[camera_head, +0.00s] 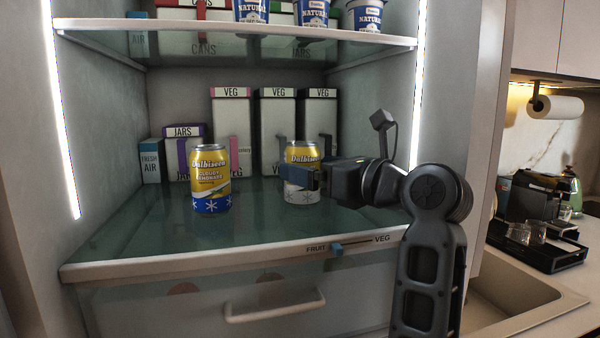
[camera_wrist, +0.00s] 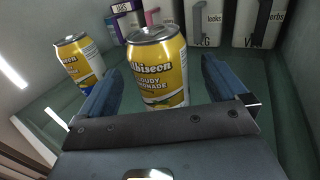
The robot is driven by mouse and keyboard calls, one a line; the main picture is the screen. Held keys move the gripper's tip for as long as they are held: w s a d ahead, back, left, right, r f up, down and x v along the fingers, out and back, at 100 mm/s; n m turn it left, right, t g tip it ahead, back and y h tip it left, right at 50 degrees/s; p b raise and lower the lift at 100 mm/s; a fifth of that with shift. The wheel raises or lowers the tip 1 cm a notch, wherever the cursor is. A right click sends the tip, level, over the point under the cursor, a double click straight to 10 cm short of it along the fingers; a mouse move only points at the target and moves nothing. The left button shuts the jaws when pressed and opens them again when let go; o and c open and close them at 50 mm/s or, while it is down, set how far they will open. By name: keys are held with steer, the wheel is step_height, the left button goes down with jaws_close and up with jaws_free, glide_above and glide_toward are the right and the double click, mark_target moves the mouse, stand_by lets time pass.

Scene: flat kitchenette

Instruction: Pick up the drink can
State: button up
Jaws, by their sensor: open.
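Two yellow, white and blue drink cans stand upright on the glass shelf of the open fridge. The left can (camera_head: 210,180) stands apart from my gripper and also shows at the left of the wrist view (camera_wrist: 78,58). The right can (camera_head: 302,152) is at my gripper (camera_head: 313,171), which reaches in from the right. In the wrist view this can (camera_wrist: 158,72) stands between the two blue fingers of my open gripper (camera_wrist: 162,78). Gaps show on both sides of it. Its lower front is partly hidden by the gripper.
Several labelled boxes (camera_head: 232,125) stand at the back of the shelf. Another glass shelf (camera_head: 240,38) with tubs is above. A drawer (camera_head: 250,315) is below. The shelf's front left is clear. A counter with a sink (camera_head: 520,290) is at right.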

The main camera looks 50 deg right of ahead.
steer(key=w, duration=0.3)
steer(key=w+p, duration=0.1)
steer(key=w, duration=0.1)
steer(key=shift+d+f, duration=0.15)
steer(key=shift+d, duration=0.15)
steer(key=c, duration=1.3)
